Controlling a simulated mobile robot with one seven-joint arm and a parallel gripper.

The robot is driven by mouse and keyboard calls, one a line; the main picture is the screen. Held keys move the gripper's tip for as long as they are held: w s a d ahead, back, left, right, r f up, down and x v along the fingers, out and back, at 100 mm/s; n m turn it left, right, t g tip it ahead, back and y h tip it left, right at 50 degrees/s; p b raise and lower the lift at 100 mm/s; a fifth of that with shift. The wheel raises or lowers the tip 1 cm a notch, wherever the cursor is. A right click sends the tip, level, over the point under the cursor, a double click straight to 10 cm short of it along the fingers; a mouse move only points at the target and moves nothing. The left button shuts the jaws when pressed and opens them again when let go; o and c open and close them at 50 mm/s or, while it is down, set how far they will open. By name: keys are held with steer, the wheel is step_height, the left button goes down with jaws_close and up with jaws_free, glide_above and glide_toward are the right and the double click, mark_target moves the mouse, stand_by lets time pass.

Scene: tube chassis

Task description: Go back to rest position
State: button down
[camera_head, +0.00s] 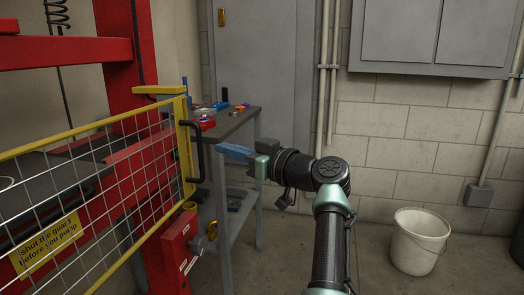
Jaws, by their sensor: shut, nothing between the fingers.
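My gripper (224,149) is at the end of my arm, in the middle of the view. Its blue fingers point left, towards the black handle (196,152) on the yellow-framed mesh guard (186,130). The fingers look shut with nothing between them. A small gap seems to separate the fingertips from the handle, though depth is hard to judge. The gripper is in front of the grey workbench (240,120) and hides part of it.
The red press frame (115,80) and the mesh guard fill the left. Small coloured items (207,123) lie on the bench. A white bucket (419,240) stands on the floor at right, below a grey wall cabinet (435,35). Floor between my arm and the bucket is clear.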

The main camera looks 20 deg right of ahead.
steer(key=s+d+p, duration=0.2)
steer(key=s+d, duration=0.3)
steer(key=d, duration=0.2)
steer(key=s+a+r+m+t+h+p, duration=0.1)
steer(key=s+a+r+m+t+h, duration=0.1)
steer(key=a+r+h, duration=0.4)
steer(key=s+a+r+m+t+h, duration=0.1)
steer(key=s+a+r+t+h, duration=0.15)
steer(key=a+r, duration=0.6)
steer(key=s+a+r+m+t+p, duration=0.1)
steer(key=s+a+r+t, duration=0.1)
steer(key=s+a+r, duration=0.4)
steer(key=s+a+r+m+t+p, duration=0.1)
steer(key=s+a+r+t, duration=0.15)
steer(key=s, duration=0.55)
steer(key=s+a+r+m+t+p, duration=0.1)
steer(key=s+a+r+t, duration=0.15)
steer(key=s+r, duration=0.35)
step_height(320, 180, up, 35)
steer(key=p, duration=3.6)
steer(key=shift+r, duration=0.15)
steer(key=shift+a, duration=0.1)
